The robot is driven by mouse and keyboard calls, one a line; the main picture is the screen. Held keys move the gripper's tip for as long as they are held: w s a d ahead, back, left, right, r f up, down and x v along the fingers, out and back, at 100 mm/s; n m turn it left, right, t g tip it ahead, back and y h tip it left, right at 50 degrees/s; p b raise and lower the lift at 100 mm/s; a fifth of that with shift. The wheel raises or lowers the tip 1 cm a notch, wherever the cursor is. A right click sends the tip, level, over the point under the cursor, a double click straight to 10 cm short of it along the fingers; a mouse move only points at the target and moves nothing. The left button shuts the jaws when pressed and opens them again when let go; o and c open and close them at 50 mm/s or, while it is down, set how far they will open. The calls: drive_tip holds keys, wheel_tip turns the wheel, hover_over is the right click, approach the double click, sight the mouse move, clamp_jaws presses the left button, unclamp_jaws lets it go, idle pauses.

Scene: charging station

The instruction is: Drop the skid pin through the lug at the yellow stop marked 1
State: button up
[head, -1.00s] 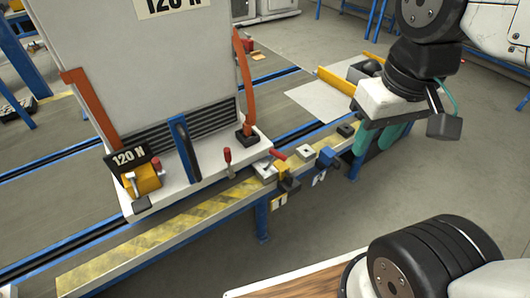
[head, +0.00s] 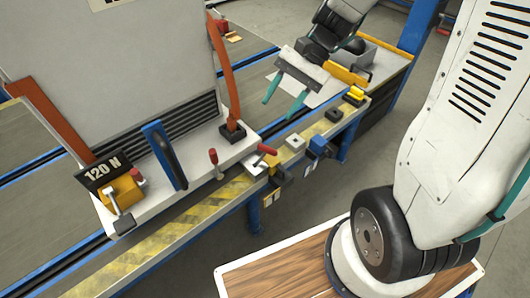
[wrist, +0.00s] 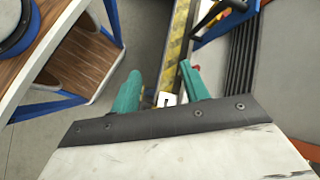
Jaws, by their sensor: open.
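My gripper (head: 279,111) is open and empty, above the far side of the rail, with its two teal fingers apart. A red-handled pin (head: 214,158) stands upright on the white skid base (head: 190,190). Another red handle (head: 267,149) leans over a light plate at the skid's corner; I cannot tell whether that plate is the lug. The yellow stop (head: 274,183) with a tag marked 1 is on the rail's near side just below it. In the wrist view a white tag (wrist: 167,99) shows between the fingers, partly hidden, and a bit of red shows by the right finger.
A yellow-striped rail (head: 190,218) runs diagonally past the skid. A blue stop (head: 318,147) is to the right of the yellow one. A blue upright handle (head: 165,155) and an orange post (head: 223,80) rise from the skid. A wood-topped surface (head: 285,275) is in front.

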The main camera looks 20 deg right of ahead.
drive_tip(key=w+d+f+m+t+y, duration=0.1)
drive_tip(key=w+d+f+m+y, duration=0.1)
drive_tip(key=w+f+m, duration=0.3)
drive_tip(key=w+d+f+m+t+y, duration=0.1)
drive_tip(key=w+f+m+y, duration=0.15)
drive_tip(key=f, duration=0.55)
drive_tip(key=m+t, duration=0.5)
drive_tip(key=m, duration=0.4)
approach(271, 149)
drive_tip(key=w+a, duration=0.2)
drive_tip(key=a, duration=0.2)
drive_tip(key=shift+a+f, duration=0.1)
drive_tip(key=shift+f, duration=0.6)
drive_tip(key=x, duration=0.7)
drive_tip(key=shift+a+f, duration=0.15)
drive_tip(key=shift+f, duration=0.3)
clamp_jaws()
